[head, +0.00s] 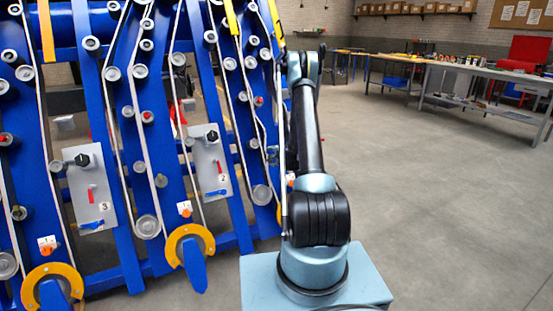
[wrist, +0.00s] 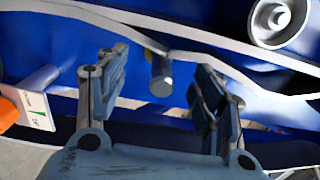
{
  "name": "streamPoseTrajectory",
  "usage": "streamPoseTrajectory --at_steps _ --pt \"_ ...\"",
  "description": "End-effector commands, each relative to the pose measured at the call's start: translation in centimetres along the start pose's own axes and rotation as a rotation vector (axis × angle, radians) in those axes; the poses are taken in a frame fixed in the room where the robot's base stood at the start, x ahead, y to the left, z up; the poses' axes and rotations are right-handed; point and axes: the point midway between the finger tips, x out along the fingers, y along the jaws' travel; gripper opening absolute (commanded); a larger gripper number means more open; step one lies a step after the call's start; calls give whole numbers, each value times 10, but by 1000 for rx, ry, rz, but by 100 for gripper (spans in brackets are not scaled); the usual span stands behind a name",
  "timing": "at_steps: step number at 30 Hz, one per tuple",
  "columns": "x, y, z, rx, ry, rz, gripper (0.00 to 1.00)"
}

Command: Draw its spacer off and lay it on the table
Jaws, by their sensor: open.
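In the wrist view my gripper (wrist: 160,85) is open, its two dark fingers apart. A short grey cylindrical pin (wrist: 161,78) shows between the fingertips, in front of the blue chassis; I see no finger touching it. I cannot tell whether this pin is or carries the spacer. A white belt (wrist: 205,58) runs just beside the pin. In the head view the blue chassis (head: 125,165) stands at the left with belts and rollers, and my arm is at its right end. My gripper is not clear there. The workbench (head: 490,78) is at the far right.
A grey roller (wrist: 280,18) is at the upper right of the wrist view, and a white tag with orange (wrist: 33,108) at the left. Panels numbered 3 (head: 92,187) and 2 (head: 211,162) are on the chassis. Open floor (head: 440,190) lies at the right.

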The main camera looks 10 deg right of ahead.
Motion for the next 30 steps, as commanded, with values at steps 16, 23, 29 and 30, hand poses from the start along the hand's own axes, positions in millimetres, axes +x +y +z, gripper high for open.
streamPoseTrajectory --at_steps 16,23,29,30 --pt "70 0 1 0 -1 0 62" --pt "75 0 0 0 -1 -1 62" --pt "74 0 0 0 -1 -1 52" --pt "74 0 0 0 -1 -1 43"
